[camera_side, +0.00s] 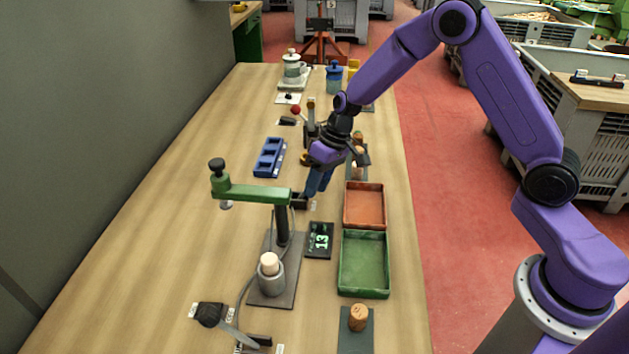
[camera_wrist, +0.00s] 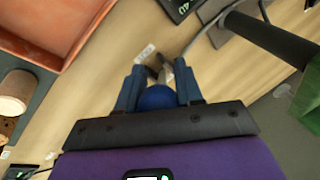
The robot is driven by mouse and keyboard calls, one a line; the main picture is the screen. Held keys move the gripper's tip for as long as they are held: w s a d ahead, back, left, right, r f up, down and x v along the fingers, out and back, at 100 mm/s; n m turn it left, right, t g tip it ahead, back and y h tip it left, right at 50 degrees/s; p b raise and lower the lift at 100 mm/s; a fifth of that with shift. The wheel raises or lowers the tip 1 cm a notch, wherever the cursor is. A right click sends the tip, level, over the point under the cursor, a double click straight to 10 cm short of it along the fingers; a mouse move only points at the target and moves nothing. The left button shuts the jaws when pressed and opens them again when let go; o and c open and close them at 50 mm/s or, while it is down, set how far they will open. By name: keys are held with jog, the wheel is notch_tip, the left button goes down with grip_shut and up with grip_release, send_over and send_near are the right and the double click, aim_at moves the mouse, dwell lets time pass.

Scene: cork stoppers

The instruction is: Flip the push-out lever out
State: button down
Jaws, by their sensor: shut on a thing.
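My gripper (camera_side: 312,190) reaches down to the table between the green-armed press and the orange tray. In the wrist view its two blue fingers (camera_wrist: 160,80) close on a round blue knob (camera_wrist: 157,98) from both sides. A short grey metal piece (camera_wrist: 167,73) shows just beyond the knob, which I take to be part of the push-out lever. In the side view my fingers hide most of the lever; a small dark block (camera_side: 299,201) stands beside the fingertips.
The green-armed press (camera_side: 248,193) stands close at left, with a cork in its grey cup. The orange tray (camera_side: 382,208) and green tray (camera_side: 385,265) are at right. A display reading 13 (camera_side: 320,240) sits in front. Open table lies at far left.

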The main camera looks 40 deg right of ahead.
jog(key=shift+s+d+f, duration=0.1)
jog(key=shift+d+f, duration=0.05)
dwell(0.3)
jog(key=c, duration=0.8)
grip_release()
jog(key=shift+c, duration=0.2)
jog(key=v, duration=1.7)
jog(key=shift+s+d, duration=0.25)
jog(key=shift+s, duration=0.05)
